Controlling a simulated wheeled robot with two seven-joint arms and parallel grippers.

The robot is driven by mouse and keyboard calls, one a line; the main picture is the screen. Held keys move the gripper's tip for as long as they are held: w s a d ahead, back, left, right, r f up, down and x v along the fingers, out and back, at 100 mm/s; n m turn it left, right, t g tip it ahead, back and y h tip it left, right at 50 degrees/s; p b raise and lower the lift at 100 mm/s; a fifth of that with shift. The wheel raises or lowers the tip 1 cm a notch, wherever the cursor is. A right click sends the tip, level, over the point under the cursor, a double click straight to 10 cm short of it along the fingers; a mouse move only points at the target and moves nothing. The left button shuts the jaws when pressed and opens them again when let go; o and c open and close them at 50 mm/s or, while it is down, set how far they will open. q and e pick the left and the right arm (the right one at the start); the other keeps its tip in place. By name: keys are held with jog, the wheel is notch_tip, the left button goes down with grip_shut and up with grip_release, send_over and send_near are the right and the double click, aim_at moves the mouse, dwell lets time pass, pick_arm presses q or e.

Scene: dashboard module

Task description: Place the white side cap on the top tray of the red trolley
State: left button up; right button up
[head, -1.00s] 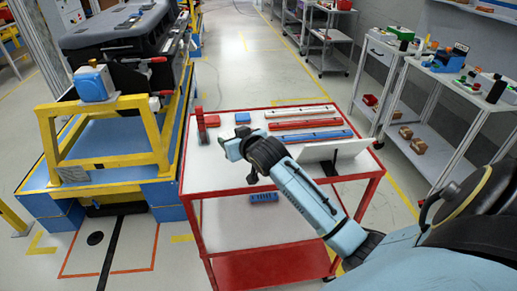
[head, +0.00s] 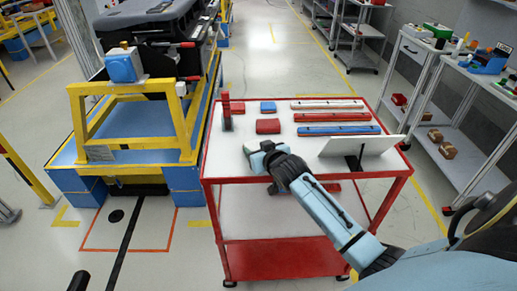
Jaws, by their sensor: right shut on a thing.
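The red trolley (head: 408,172) stands at the centre with a pale top tray (head: 222,160) edged in red. My right arm comes in from the lower right. My right gripper (head: 252,152) is over the front left part of the top tray and is shut. The thing between its fingers is mostly hidden by the hand, and no white side cap can be made out clearly against the pale tray. I cannot tell whether the held thing touches the tray. My left gripper is not in view.
On the top tray are a red upright piece (head: 227,112), a blue block (head: 268,106), a red block (head: 268,126), white, red and blue bars (head: 338,130), and a tilted white panel (head: 372,146). A yellow-blue stand (head: 190,140) is left; a grey shelf cart (head: 480,165) is right.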

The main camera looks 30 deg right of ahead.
jog(key=o, duration=1.4)
jog(key=shift+c, duration=0.2)
jog(key=shift+r, duration=0.1)
jog(key=p+v, duration=0.2)
jog(key=v, duration=1)
